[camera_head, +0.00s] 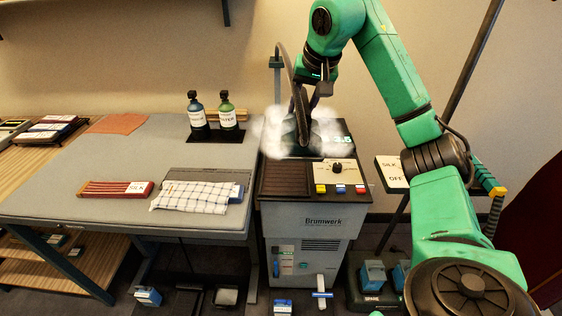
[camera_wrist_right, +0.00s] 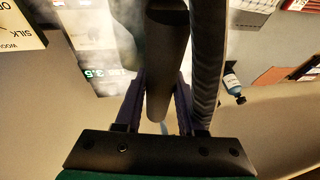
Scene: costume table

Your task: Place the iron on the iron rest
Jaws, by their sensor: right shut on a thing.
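The iron (camera_head: 290,142) is a dark shape largely hidden in white steam, at the back of the grey Brumwerk steam station. My right gripper (camera_head: 316,92) reaches down from above into the edge of the steam. In the right wrist view, my right gripper (camera_wrist_right: 160,92) is shut around a dark rounded handle (camera_wrist_right: 166,50), which seems to be the iron's. A thick hose (camera_wrist_right: 206,70) runs beside the handle. The iron rest seems to be the dark top (camera_head: 285,180) of the station; steam hides whether the iron touches it. My left gripper is not in view.
The grey ironing board (camera_head: 110,210) at the left holds a checked cloth (camera_head: 197,196) and two bottles (camera_head: 226,112). A control panel (camera_head: 335,175) with a dial and coloured buttons sits right of the dark top. A silk settings sign (camera_head: 391,172) stands further right.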

